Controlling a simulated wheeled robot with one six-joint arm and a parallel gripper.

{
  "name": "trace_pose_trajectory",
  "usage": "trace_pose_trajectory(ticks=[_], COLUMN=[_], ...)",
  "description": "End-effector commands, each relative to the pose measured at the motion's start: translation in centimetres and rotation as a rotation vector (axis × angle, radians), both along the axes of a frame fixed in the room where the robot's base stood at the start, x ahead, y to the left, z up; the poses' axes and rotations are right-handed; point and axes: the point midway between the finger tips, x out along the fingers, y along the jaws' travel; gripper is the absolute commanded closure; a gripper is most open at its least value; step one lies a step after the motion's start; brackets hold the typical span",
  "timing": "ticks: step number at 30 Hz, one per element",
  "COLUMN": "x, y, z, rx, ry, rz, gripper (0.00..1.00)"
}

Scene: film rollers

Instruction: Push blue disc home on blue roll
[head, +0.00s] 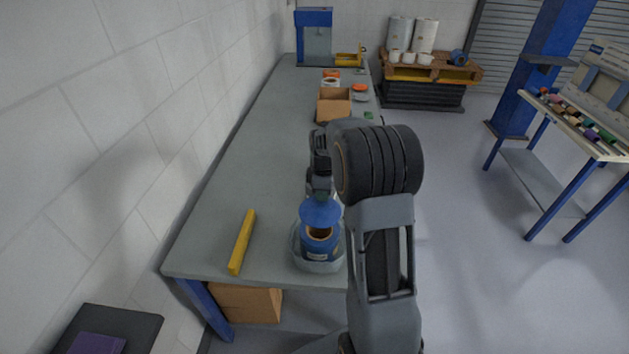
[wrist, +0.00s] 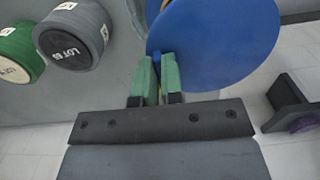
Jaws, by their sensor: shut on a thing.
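The blue disc (head: 320,211) is in the head view near the front of the bench, just above the far top edge of the blue roll (head: 320,249). The roll stands upright in a pale clear holder (head: 300,260), and its brown core opening still shows in front of the disc. I cannot tell whether disc and roll touch. My gripper (head: 320,190) is above them, partly hidden by my arm. In the wrist view, the green fingertips of my gripper (wrist: 157,82) are shut on the edge of the large blue disc (wrist: 220,40).
A yellow bar (head: 242,242) lies left of the holder. A cardboard box (head: 333,104) stands farther back on the grey bench (head: 235,170). A grey roll (wrist: 75,35) and a green roll (wrist: 18,50) show in the wrist view. The middle of the bench is clear.

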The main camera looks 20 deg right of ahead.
Motion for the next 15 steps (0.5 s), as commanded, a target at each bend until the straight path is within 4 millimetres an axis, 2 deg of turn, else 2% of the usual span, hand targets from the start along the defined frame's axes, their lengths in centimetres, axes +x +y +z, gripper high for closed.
trace_pose_trajectory(ticks=[8,15], x=[0.0,0.0], y=[0.0,0.0], z=[-0.6,-2.1], rx=[0.001,0.0], ry=[0.001,0.002], rz=[-0.001,-0.001], gripper=[1.0,1.0])
